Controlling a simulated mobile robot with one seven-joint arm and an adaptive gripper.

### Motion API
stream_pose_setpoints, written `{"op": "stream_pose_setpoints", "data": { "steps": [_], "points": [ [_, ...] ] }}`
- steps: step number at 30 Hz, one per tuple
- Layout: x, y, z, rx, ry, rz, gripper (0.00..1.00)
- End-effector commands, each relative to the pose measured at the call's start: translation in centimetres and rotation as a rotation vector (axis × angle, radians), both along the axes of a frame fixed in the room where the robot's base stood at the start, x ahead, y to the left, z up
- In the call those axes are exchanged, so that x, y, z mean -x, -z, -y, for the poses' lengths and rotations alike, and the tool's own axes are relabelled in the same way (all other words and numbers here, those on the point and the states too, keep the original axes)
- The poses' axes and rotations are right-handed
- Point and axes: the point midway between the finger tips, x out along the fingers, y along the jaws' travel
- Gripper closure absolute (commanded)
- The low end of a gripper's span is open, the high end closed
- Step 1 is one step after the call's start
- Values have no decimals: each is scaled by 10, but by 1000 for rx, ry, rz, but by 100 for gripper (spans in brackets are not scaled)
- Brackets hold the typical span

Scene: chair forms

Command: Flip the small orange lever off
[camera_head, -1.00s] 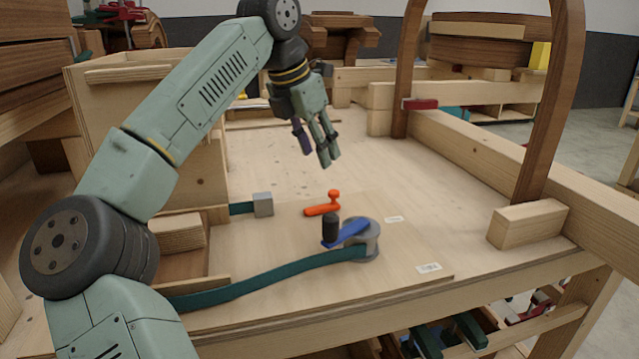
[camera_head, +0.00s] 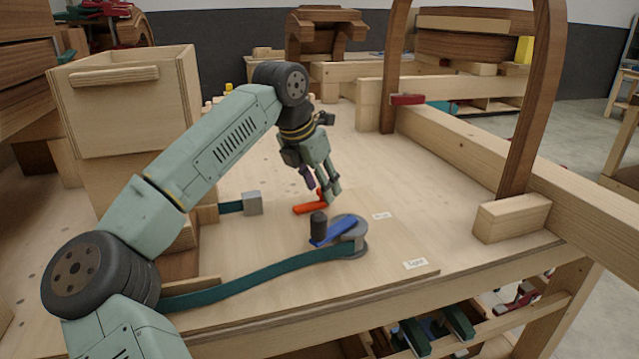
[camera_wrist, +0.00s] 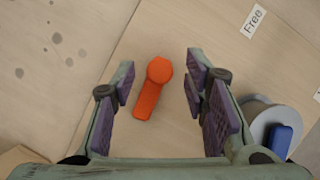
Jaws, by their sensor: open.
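The small orange lever (camera_head: 309,208) sits on a thin wooden board (camera_head: 400,282) on the workbench. In the wrist view the orange lever (camera_wrist: 152,88) has a round knob at its upper end and a flat bar pointing down and slightly left. My gripper (camera_head: 322,192) is above and just behind the lever, pointing down, and covers part of its knob in the head view. In the wrist view my open gripper (camera_wrist: 160,85) has one finger on each side of the lever, with clear gaps and nothing held.
A grey round clamp with a blue lever (camera_head: 336,232) and black knob stands in front of the orange lever, with a teal strap (camera_head: 250,272) running left. A grey block (camera_head: 252,203) is to the left. A label reading "Free" (camera_wrist: 254,22) is on the board. A curved wooden frame (camera_head: 530,110) rises at right.

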Motion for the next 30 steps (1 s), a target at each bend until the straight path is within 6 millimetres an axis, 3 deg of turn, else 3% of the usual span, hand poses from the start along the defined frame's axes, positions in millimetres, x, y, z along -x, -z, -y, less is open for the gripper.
{"op": "stream_pose_setpoints", "data": {
  "steps": [19,30],
  "points": [
    [0,0,0,0,0,0,100],
    [3,-2,0,-1,114,-2,100]
  ]
}}
